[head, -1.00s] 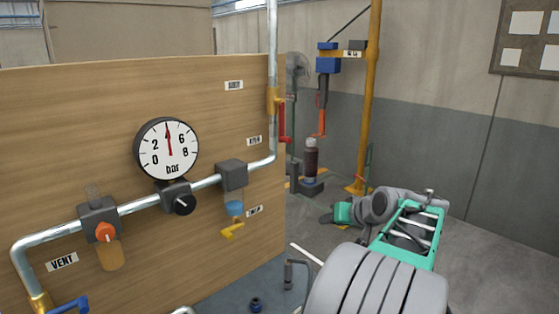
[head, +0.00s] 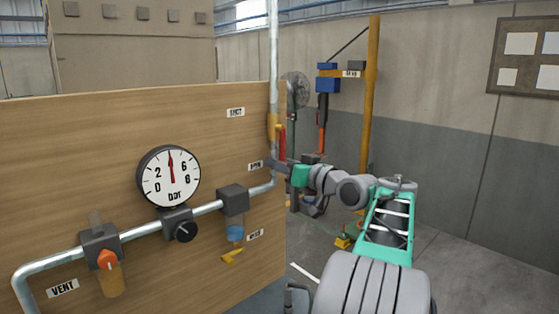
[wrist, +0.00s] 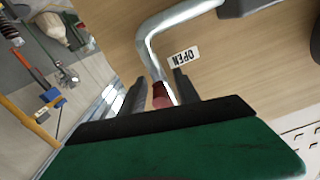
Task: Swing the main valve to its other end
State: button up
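The main valve has a yellow body (head: 272,124) on the vertical pipe at the board's right edge. Its red lever (head: 282,143) hangs down beside the pipe in the head view. My gripper (head: 273,164) is at the lever's lower end, reaching in from the right. In the wrist view my two dark fingers (wrist: 160,92) stand apart, with the red lever end (wrist: 161,96) between them. I cannot tell whether a finger touches it. An OPEN label (wrist: 185,57) shows upside down just beside the fingers.
The wooden board (head: 80,160) also carries a pressure gauge (head: 169,177), an orange knob (head: 108,259), a black knob (head: 185,231) and a yellow lever (head: 232,257). A silver pipe (head: 255,191) bends close to my gripper. A yellow post (head: 371,90) stands behind my arm.

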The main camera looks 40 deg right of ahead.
jog(key=shift+w, duration=0.1)
grip_shut()
dwell(0.3)
dwell(1.1)
